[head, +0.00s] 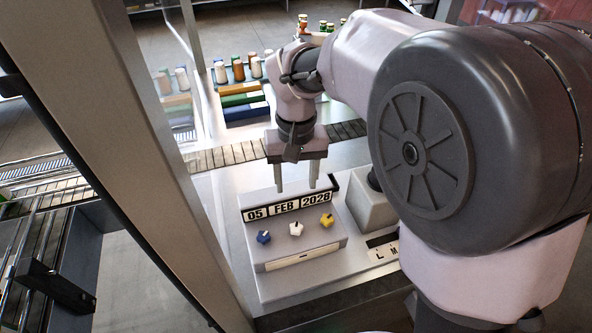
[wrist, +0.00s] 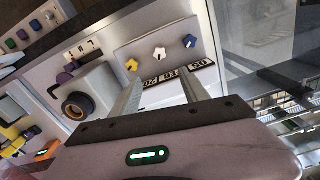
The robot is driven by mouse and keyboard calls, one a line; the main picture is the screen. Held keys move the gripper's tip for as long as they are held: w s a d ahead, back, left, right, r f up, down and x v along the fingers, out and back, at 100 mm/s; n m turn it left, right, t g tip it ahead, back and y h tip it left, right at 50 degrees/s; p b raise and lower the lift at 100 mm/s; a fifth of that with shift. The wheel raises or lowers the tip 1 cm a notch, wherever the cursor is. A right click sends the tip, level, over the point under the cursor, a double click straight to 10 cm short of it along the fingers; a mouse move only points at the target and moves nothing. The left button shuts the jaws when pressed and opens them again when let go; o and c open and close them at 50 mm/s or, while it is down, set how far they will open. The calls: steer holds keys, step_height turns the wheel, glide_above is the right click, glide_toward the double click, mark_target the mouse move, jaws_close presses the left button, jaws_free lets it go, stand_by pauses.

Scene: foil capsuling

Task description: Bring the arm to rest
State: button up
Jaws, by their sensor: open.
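My gripper (head: 296,188) hangs from my arm above the back edge of a grey panel box. In the head view its two fingers point down, apart, with nothing between them. The wrist view also shows the two separated fingers of my gripper (wrist: 160,92). In front of the display are a blue knob (head: 263,237), a white knob (head: 296,228) and a yellow knob (head: 326,220).
A conveyor (head: 225,155) runs behind the panel. Spools or capsules in brown and white (head: 239,72) stand on coloured racks at the back. A metal post (head: 130,130) rises at the left. A light grey box (head: 370,211) stands right of the panel.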

steer(key=shift+r, duration=0.4)
steer(key=s+d+f+m+t+y+b, duration=0.1)
steer(key=s+d+f+m+t+b, duration=0.2)
steer(key=s+b, duration=0.5)
steer(key=s+d+f+m+t+y+b, duration=0.1)
steer(key=s+d+f+m+t+b, duration=0.1)
steer(key=s+d+f+b, duration=0.4)
steer(key=s+f+b, duration=0.1)
steer(key=s+b, duration=0.2)
steer(key=s, duration=0.1)
steer(key=shift+m+t, duration=0.4)
